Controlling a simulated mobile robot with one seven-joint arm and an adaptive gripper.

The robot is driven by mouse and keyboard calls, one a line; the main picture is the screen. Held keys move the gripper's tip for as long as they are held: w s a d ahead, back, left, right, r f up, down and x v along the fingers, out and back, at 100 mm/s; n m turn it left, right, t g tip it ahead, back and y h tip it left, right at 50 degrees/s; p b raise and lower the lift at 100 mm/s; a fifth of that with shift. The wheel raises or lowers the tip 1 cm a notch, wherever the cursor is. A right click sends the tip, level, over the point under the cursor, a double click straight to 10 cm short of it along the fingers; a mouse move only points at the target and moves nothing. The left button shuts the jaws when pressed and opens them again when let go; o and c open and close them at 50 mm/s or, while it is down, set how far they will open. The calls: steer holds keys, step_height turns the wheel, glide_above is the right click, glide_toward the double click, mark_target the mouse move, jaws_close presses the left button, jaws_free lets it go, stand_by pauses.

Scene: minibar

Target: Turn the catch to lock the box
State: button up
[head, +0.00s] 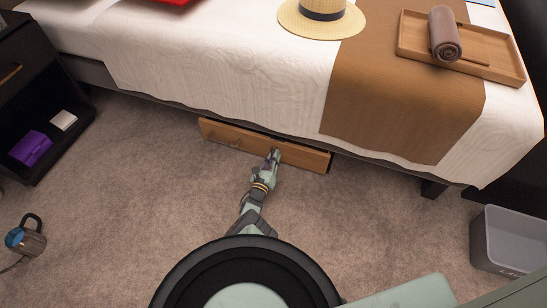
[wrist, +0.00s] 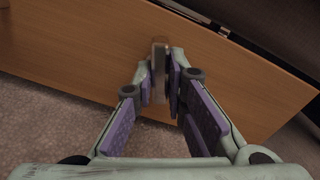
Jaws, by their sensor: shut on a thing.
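The box is a low wooden drawer-like box (head: 305,158) under the front edge of the bed. Its wooden front (wrist: 75,45) fills much of the wrist view. A small metallic catch (wrist: 160,58) stands out from that front, between my fingertips. My gripper (wrist: 160,78) is shut on the catch, with purple pads on either side of it. In the head view my gripper (head: 274,156) is at the box front, right of its middle, and covers the catch. The catch's exact angle is partly hidden by the fingers.
The bed with a white cover (head: 215,65) overhangs the box. A grey bin (head: 508,240) stands at the right, and a kettle (head: 28,238) on the carpet at the left. A dark nightstand (head: 45,75) is at the far left. Carpet in front of the box is clear.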

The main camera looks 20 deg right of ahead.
steer(key=shift+n, duration=0.3)
jaws_close()
steer(key=n, duration=1.3)
steer(key=shift+s, duration=0.1)
steer(key=shift+d, duration=0.1)
stand_by(0.5)
steer(key=o, duration=0.8)
jaws_free()
steer(key=shift+r, duration=0.1)
steer(key=shift+c, duration=0.2)
steer(key=v, duration=0.7)
steer(key=shift+s, duration=0.2)
